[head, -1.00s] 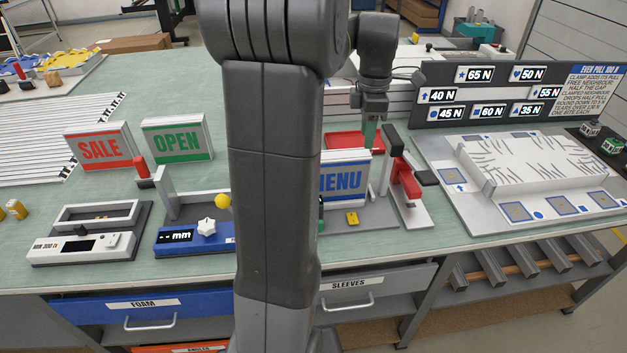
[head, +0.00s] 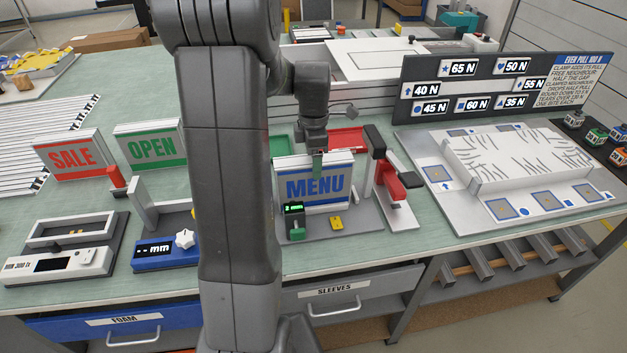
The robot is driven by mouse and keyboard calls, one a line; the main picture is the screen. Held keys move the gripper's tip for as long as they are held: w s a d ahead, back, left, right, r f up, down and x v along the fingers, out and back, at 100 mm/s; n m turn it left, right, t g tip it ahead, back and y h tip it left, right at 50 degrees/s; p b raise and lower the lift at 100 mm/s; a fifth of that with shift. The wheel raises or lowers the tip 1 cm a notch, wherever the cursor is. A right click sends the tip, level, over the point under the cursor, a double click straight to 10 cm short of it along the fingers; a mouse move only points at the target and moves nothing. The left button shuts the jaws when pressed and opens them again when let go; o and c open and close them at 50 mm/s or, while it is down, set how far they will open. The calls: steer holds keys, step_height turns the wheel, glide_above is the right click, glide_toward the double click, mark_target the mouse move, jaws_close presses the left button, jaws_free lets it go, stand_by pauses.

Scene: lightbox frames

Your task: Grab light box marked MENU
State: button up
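The MENU light box (head: 316,185) is a white framed box with blue letters and blue stripes. It stands upright on a grey fixture plate on the green bench, right of my arm. My gripper (head: 318,165) points down at the top edge of the MENU box, near its middle. The fingers are small and partly merge with the box top, so I cannot tell whether they are open or shut on it. The SALE box (head: 73,157) with red letters and the OPEN box (head: 151,147) with green letters stand to the left.
A red clamp (head: 387,180) with a dark post stands right of the MENU box. A small green-display gauge (head: 294,220) is before it. A red tray (head: 346,138) lies behind.

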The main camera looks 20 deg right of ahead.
mark_target(314, 182)
steer(key=shift+f, duration=1.4)
jaws_close()
steer(key=shift+r, duration=0.1)
steer(key=shift+r, duration=0.1)
